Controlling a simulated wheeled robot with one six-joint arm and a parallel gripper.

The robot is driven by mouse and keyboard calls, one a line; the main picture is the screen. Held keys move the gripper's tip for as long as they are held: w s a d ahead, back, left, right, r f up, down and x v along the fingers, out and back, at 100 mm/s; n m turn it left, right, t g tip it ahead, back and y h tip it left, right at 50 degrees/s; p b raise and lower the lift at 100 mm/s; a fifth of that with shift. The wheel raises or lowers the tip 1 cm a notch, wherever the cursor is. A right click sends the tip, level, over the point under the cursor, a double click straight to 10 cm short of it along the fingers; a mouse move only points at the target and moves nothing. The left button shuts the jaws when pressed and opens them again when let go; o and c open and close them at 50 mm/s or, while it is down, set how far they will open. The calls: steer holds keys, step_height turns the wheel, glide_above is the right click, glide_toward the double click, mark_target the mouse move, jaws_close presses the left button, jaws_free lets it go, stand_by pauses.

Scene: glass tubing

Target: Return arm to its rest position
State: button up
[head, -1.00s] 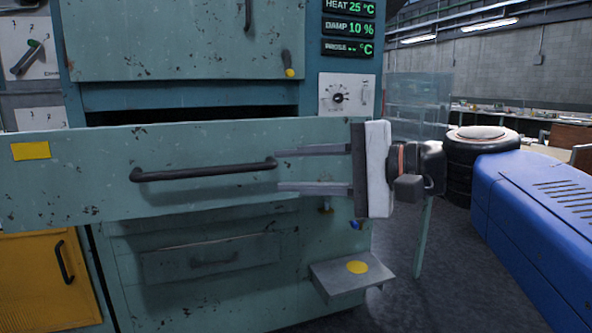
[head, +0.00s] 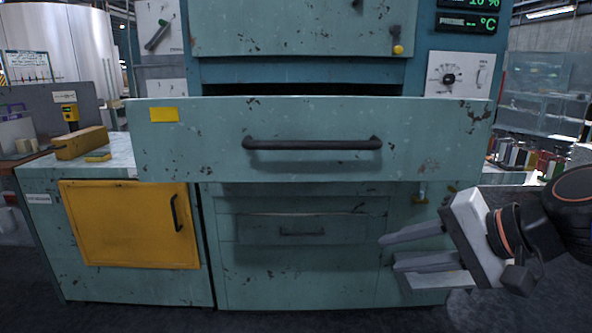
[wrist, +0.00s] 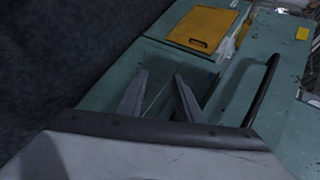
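My gripper (head: 388,253) is at the lower right in the head view, below and to the right of the drawer handle (head: 312,144). Its two fingers are apart with nothing between them, and they point left. In the wrist view the spread fingers (wrist: 160,78) also show empty. The dark handle (wrist: 262,92) lies to their right there, clear of them. My arm enters from the right edge of the head view.
The wide green drawer (head: 200,150) stands pulled out from the blue-green oven cabinet. A yellow door (head: 130,225) is shut at left, under a worktop with yellow blocks (head: 82,143). Dark floor lies in front.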

steer(key=s+d+f+n+g+h, duration=0.1)
steer(key=s+d+f+n+h, duration=0.1)
steer(key=f, duration=0.7)
steer(key=s+d+f+n+g+h, duration=0.2)
steer(key=d+f+n+h, duration=0.3)
steer(key=d+f, duration=0.3)
steer(key=shift+s+d+f+n+h, duration=0.2)
steer(key=shift+s+f+n+h, duration=0.1)
steer(key=shift+f+n, duration=0.1)
